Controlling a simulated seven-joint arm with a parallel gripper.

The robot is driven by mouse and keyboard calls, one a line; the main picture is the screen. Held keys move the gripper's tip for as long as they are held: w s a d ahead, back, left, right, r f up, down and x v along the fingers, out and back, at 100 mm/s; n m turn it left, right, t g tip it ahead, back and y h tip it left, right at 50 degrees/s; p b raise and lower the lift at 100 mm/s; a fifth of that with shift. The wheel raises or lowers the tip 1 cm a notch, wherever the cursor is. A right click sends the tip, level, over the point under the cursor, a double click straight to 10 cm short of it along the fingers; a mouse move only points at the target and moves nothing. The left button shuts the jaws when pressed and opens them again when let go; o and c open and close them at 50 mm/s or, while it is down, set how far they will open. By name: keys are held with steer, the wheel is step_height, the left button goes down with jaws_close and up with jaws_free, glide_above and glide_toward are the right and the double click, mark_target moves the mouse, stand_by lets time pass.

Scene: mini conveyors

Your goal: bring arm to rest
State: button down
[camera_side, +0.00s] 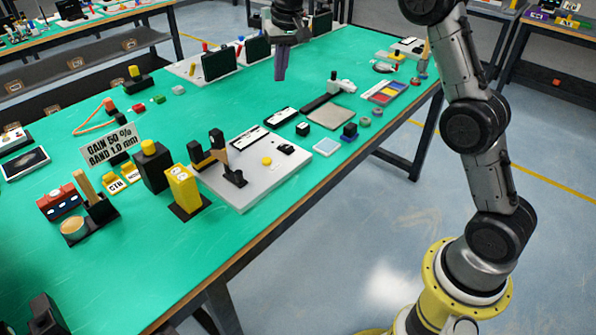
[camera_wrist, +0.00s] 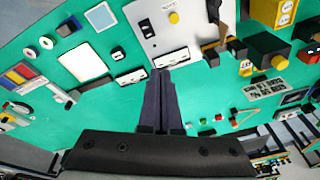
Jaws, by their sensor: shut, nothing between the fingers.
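My gripper (camera_side: 281,62) hangs above the far part of the green table (camera_side: 215,115) in the side view, fingers pointing down. It is clear of the things on the table. In the wrist view the two dark fingers of my gripper (camera_wrist: 161,80) lie together with nothing between them. My arm rises from a yellow base at the right of the side view and leaves the picture at the top.
A grey plate (camera_side: 245,195) with black fixtures stands mid-table, beside a yellow block (camera_side: 183,190). A sign (camera_side: 110,145) stands at the left. Dark screens (camera_side: 216,64) stand near my gripper at the back. Bare green surface lies between them.

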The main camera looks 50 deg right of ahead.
steer(key=s+a+r+n+t, duration=0.1)
steer(key=s+a+r, duration=0.2)
steer(key=s+r, duration=0.5)
steer(key=s+a+r+n+t, duration=0.15)
steer(key=s+r, duration=0.25)
steer(key=s, duration=0.8)
steer(key=s+a+f+n, duration=0.1)
steer(key=s+f, duration=0.5)
steer(key=s, duration=0.3)
steer(key=s+a+f+n, duration=0.1)
steer(key=s+f+n, duration=0.1)
steer(key=s+f, duration=0.4)
steer(key=s, duration=0.3)
steer(key=shift+s+a+t, duration=0.15)
steer(key=shift+s+t, duration=0.2)
steer(key=shift+f, duration=0.1)
